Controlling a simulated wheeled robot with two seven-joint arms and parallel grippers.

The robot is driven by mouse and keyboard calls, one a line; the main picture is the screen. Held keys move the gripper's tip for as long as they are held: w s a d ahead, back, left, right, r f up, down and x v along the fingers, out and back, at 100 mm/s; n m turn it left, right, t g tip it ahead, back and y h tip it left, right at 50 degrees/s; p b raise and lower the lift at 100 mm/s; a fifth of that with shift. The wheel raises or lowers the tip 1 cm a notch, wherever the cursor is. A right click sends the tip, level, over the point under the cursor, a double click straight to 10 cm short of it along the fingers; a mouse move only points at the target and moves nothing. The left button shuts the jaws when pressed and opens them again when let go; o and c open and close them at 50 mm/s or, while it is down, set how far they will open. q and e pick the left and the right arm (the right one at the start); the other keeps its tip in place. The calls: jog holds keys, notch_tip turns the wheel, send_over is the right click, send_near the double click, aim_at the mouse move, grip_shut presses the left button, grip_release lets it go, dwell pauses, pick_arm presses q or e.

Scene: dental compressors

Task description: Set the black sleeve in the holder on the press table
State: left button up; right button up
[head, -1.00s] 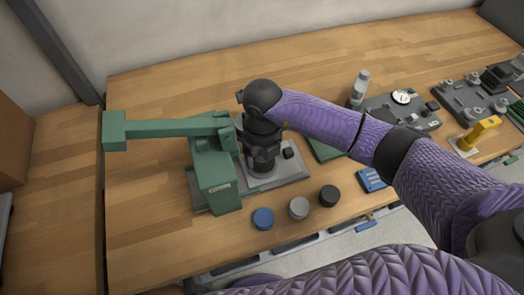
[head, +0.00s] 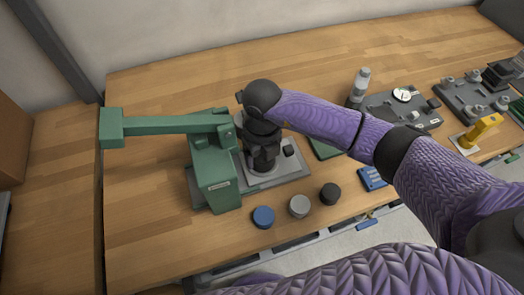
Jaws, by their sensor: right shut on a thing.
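My right gripper (head: 263,160) points straight down over the grey press table plate (head: 292,170), beside the green press (head: 215,178). It is shut on a dark piece, which I take to be the black sleeve; the dark fingers and wrist hide most of it. A round grey holder (head: 261,172) shows around the foot of the gripper. I cannot tell whether the sleeve is seated in it. My left gripper is out of view.
The press's green lever arm (head: 165,125) reaches out to the left. Blue (head: 263,216), grey (head: 299,206) and black (head: 329,194) round pieces stand in front of the press. Fixtures (head: 405,108) and a yellow tool (head: 480,131) are to the right. The wood behind is clear.

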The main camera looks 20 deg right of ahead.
jog(key=shift+s+f, duration=0.1)
jog(key=shift+f, duration=0.2)
dwell(0.6)
jog(key=o, duration=1.2)
jog(key=shift+c, duration=0.2)
jog(key=shift+r+p, duration=0.35)
jog(key=shift+r, duration=0.1)
notch_tip(320, 180, up, 6)
jog(key=p, duration=0.5)
jog(key=shift+r, duration=0.1)
